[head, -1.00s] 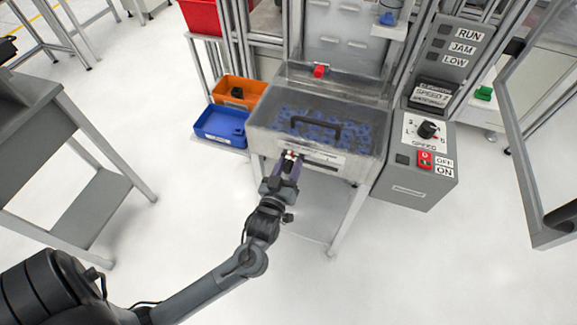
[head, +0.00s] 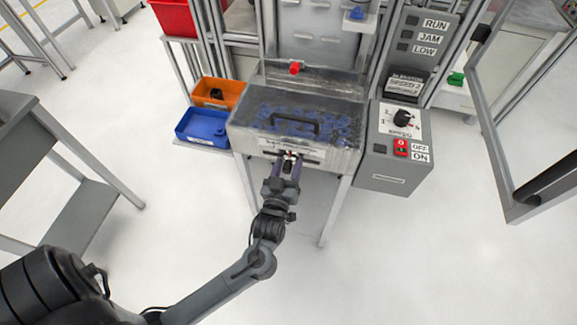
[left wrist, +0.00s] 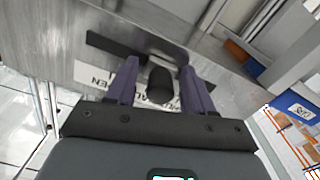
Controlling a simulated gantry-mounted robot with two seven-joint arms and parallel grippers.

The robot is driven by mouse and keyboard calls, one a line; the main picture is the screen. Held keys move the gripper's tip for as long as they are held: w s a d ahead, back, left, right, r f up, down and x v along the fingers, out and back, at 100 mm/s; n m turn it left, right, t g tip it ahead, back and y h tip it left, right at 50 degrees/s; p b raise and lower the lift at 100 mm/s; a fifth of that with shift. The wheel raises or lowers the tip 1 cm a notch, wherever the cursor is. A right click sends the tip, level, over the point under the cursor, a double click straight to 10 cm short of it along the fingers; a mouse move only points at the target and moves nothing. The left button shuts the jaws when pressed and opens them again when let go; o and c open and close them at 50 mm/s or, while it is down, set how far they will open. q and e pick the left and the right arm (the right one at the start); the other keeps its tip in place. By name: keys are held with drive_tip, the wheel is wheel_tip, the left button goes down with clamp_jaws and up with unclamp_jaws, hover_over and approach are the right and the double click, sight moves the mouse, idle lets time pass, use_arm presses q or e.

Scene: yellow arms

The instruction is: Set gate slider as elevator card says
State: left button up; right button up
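The gate slider's black knob (left wrist: 160,82) sticks out from a dark slot (left wrist: 112,46) in the hopper's front in the left wrist view. My left gripper (left wrist: 160,84) is open, with its purple fingers on either side of the knob and gaps visible between. In the head view the left gripper (head: 286,162) is at the hopper front, below its label strip. The lettering by the slot is partly hidden by the fingers. The elevator card (head: 405,86) is on the grey control box; its line "SPEED 2" shows, the lower line is too small to read surely. My right gripper is not in view.
The clear-lidded hopper (head: 240,128) holds many blue parts. An orange bin (head: 230,88) and a blue bin (head: 203,126) stand left of it. The control box (head: 385,170) with a dial (head: 403,118) and red switch (head: 401,146) stands right. Open floor lies in front.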

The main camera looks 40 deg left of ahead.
use_arm(q)
drive_tip(key=shift+d, duration=0.15)
drive_tip(key=shift+s+d, duration=0.2)
drive_tip(key=shift+s, duration=0.2)
drive_tip(key=p+v, duration=0.2)
drive_tip(key=v, duration=0.7)
drive_tip(key=shift+s+d, duration=0.2)
drive_tip(key=shift+s, duration=0.15)
